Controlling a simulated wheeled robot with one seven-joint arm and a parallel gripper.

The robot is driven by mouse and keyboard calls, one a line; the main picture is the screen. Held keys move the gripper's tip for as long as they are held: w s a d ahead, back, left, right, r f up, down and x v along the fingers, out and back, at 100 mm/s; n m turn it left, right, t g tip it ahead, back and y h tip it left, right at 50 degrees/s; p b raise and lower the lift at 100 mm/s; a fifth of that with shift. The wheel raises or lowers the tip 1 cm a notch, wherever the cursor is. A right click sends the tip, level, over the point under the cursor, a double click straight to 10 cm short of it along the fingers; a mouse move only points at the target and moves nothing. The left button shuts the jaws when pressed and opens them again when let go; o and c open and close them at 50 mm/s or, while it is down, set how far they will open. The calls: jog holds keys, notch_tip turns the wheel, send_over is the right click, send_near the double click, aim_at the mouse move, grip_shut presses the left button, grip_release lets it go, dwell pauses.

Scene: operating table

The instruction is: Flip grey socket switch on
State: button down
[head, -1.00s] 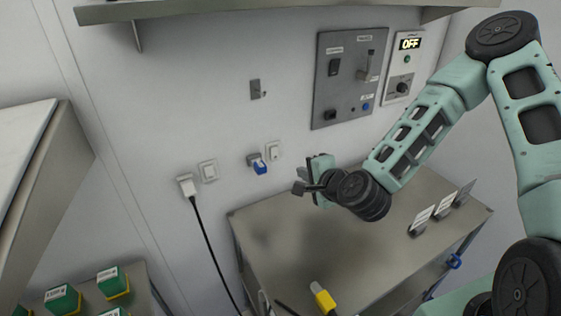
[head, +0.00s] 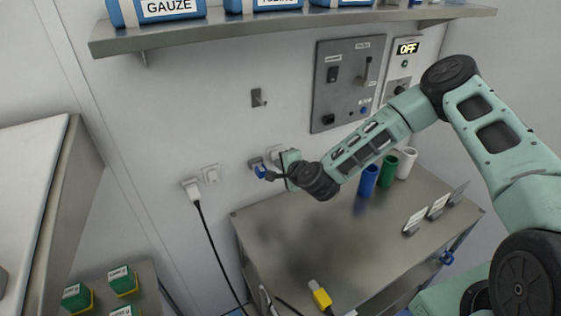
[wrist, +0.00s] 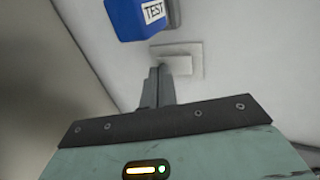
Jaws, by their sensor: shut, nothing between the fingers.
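A grey socket (head: 254,161) is on the wall with a blue plug (head: 261,171) in it. In the wrist view the blue plug (wrist: 136,14) carries a TEST label. A pale switch plate (head: 275,152) sits just right of the socket, and my gripper partly hides it. The plate (wrist: 190,56) also shows in the wrist view. My gripper (head: 269,177) is shut and empty, in front of the wall by the plug and plate. In the wrist view its fingertips (wrist: 158,72) overlap the plate's lower left part. I cannot tell whether they touch it.
A white plug (head: 191,187) with a black cable and another switch plate (head: 210,173) are further left. A metal cart (head: 300,235) stands below, with blue, green and white cups at its back. A shelf (head: 290,28) with boxes hangs above.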

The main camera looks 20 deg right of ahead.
dwell(0.3)
jog(key=shift+w+f+b, duration=0.1)
jog(key=shift+w+b, duration=0.1)
jog(key=shift+b, duration=0.65)
jog(key=shift+a+r+p, duration=0.1)
jog(key=shift+r+p, duration=0.45)
jog(key=shift+r, duration=0.35)
jog(key=shift+f, duration=0.1)
